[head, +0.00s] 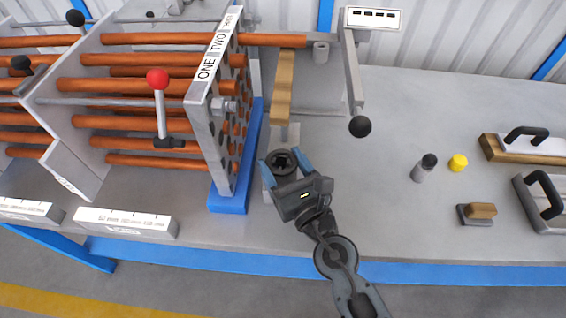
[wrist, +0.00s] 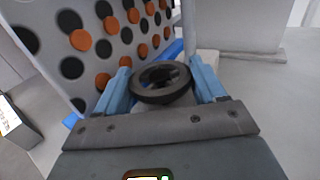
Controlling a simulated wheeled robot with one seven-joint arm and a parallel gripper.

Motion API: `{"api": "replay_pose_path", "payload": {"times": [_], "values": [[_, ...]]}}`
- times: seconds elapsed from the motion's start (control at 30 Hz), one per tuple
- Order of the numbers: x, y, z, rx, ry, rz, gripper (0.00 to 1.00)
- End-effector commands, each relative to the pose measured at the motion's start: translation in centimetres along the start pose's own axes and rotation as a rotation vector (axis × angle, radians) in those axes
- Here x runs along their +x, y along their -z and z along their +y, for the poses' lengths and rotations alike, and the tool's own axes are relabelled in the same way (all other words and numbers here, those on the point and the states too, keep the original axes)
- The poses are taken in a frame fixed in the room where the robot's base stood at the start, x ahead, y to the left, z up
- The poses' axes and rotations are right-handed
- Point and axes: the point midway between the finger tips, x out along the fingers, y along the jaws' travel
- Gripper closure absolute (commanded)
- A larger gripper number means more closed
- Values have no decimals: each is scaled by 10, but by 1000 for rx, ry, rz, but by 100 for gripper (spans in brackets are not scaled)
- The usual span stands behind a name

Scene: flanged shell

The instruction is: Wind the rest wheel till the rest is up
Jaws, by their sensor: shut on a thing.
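The rest wheel (head: 283,163) is a small dark round handwheel beside the blue-based end plate. My gripper (head: 286,170) is shut on it, with a blue finger on either side of the rim. In the wrist view the dark wheel (wrist: 162,82) sits between the two blue fingers of my gripper (wrist: 163,88). A wooden bar, which looks like the rest (head: 283,88), stands on a grey post behind the wheel. A copper tube lies at the bar's upper end; I cannot tell whether they touch. The wheel's shaft is hidden.
The drilled end plate (head: 212,110) with copper tubes stands close at left. A black-knobbed lever (head: 360,126) hangs behind, to the right. A grey bottle (head: 424,168), a yellow cap (head: 458,162) and a wooden-topped block (head: 477,213) stand at right. The bench between is clear.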

Motion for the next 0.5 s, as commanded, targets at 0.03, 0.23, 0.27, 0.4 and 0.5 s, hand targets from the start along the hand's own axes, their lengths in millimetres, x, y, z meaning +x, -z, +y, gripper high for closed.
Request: {"api": "replay_pose_path", "payload": {"times": [0.03,0.23,0.27,0.4,0.5], "values": [[0,-1,0,1,5,0,61],[1,-4,2,2,90,1,61],[1,-4,2,2,109,1,61],[1,-3,3,2,192,0,61],[2,-2,3,1,236,0,61]]}}
